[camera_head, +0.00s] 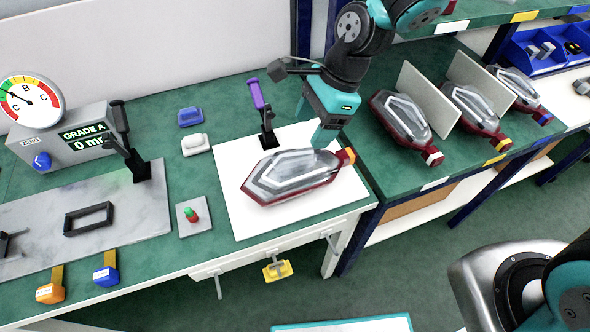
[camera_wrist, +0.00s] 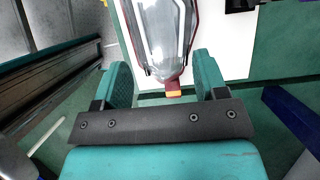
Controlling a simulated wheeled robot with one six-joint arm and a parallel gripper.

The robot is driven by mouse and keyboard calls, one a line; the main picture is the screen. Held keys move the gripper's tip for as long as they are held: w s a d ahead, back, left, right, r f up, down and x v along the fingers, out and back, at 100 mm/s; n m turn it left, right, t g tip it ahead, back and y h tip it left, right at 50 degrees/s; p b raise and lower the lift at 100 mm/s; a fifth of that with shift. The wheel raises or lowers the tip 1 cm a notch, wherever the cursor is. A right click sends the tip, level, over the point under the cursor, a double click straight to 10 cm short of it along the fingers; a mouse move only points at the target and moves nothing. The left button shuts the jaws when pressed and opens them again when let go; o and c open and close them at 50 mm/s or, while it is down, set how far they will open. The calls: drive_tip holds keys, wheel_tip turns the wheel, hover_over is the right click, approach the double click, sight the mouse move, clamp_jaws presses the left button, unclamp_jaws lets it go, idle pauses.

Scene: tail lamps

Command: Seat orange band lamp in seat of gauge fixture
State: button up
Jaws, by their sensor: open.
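The orange band lamp (camera_head: 290,176) is a dark red tail lamp with a clear lens and an orange band at its narrow end. It lies on a white board at the middle of the bench. My gripper (camera_head: 325,138) is open near that narrow end. In the wrist view the lamp (camera_wrist: 158,40) shows beyond the open fingers of my gripper (camera_wrist: 163,82), its orange-banded tip between them. I cannot tell whether the fingers touch it. The gauge fixture's grey plate (camera_head: 42,222) lies at the left with a black rectangular frame (camera_head: 88,218), and a black clamp stands at its back.
The dial gauge (camera_head: 32,100) stands at the back left above a "GRADE A" display. A purple-handled clamp (camera_head: 262,108) stands behind the lamp. A red-green button (camera_head: 190,215) sits between the board and grey plate. Other lamps (camera_head: 405,125) with white, yellow and blue bands stand right, between dividers.

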sight(295, 156)
drive_tip(key=p+x, duration=0.1)
drive_tip(key=x, duration=0.6)
drive_tip(key=shift+a+f, duration=0.3)
drive_tip(key=shift+a, duration=0.05)
drive_tip(key=shift+c, duration=0.2)
clamp_jaws()
